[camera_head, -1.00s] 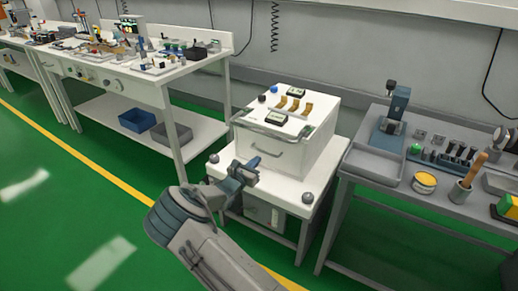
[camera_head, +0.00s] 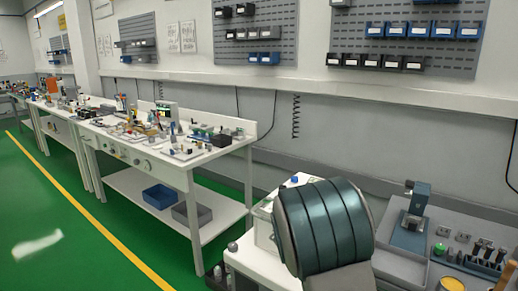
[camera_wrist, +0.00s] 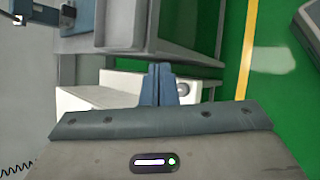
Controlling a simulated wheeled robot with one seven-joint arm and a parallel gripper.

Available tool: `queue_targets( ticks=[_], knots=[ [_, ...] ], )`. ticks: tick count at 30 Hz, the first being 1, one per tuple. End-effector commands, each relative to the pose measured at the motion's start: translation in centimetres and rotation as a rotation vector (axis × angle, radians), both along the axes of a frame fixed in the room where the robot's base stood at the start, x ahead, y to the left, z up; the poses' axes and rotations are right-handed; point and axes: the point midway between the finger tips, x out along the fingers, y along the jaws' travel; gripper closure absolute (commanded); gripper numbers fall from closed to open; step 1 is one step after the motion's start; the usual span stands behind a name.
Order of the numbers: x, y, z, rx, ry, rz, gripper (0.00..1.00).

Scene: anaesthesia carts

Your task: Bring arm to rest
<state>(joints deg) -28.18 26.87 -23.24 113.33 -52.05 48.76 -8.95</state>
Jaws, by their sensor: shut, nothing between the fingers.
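My gripper (camera_wrist: 158,84) shows in the wrist view with its two blue-grey fingers together and nothing between them. A white surface (camera_wrist: 85,99) lies beyond the fingers. In the head view my large dark teal arm joint stands in the lower middle, and the gripper is hidden. The white cart (camera_head: 243,265) is mostly covered by my arm there; only its left part shows.
A long white workbench (camera_head: 215,165) with many small items stands at the left, with a blue bin (camera_head: 160,196) and a grey bin (camera_head: 190,213) on its lower shelf. A grey table (camera_head: 395,262) stands at the right. Green floor (camera_head: 75,255) is free at the left.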

Motion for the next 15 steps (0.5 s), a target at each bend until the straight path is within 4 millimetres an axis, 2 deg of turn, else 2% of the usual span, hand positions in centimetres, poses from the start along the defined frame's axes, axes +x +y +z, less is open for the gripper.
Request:
queue_targets(
  ticks=[1, 7, 15],
  knots=[
    [-1.5, -0.3, 1.7, 0.061, -0.026, -0.054, 1.0],
    [-7.1, 0.1, 5.6, 0.292, -0.112, -0.254, 1.0],
    [-14.6, 2.0, 10.7, 0.572, -0.228, -0.491, 1.0]
  ],
)
